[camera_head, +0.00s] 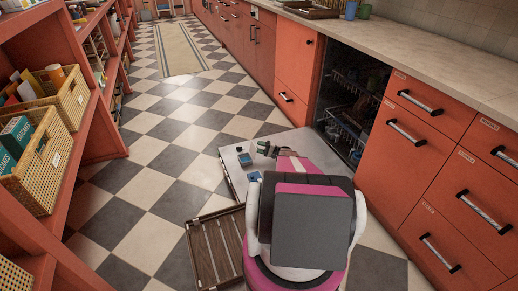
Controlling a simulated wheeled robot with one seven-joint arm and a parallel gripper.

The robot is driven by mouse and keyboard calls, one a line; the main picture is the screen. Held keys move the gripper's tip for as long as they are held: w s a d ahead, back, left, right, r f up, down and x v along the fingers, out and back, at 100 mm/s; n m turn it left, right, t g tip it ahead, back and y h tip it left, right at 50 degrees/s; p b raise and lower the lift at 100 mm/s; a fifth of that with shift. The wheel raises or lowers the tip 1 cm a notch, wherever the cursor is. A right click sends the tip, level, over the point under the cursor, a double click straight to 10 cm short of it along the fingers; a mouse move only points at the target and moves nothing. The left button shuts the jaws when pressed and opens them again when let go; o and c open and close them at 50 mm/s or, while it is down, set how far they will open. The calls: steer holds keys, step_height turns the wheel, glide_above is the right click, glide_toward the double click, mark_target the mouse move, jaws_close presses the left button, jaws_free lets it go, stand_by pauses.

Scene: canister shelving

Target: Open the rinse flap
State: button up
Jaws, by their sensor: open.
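The dishwasher door (231,166) is folded down flat, its grey inner panel facing up. Small fittings sit on it near its left edge: a dark bluish block (245,159) and a pale blue piece (254,176). One of these may be the rinse flap, but they are too small to tell which, or whether a flap is raised. My gripper (267,148) is open and appears empty, over the door just right of the dark block. I cannot tell its height above the panel. My arm and body hide the near part of the door.
The dishwasher interior (352,100) stands open with dark racks. Red drawers (430,150) flank it on the right. A slatted wooden tray (217,250) is at the lower left of my body. Red shelves with wicker baskets (48,155) line the left. The checkered floor between is clear.

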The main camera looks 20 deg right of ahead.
steer(key=v, duration=0.7)
stand_by(0.4)
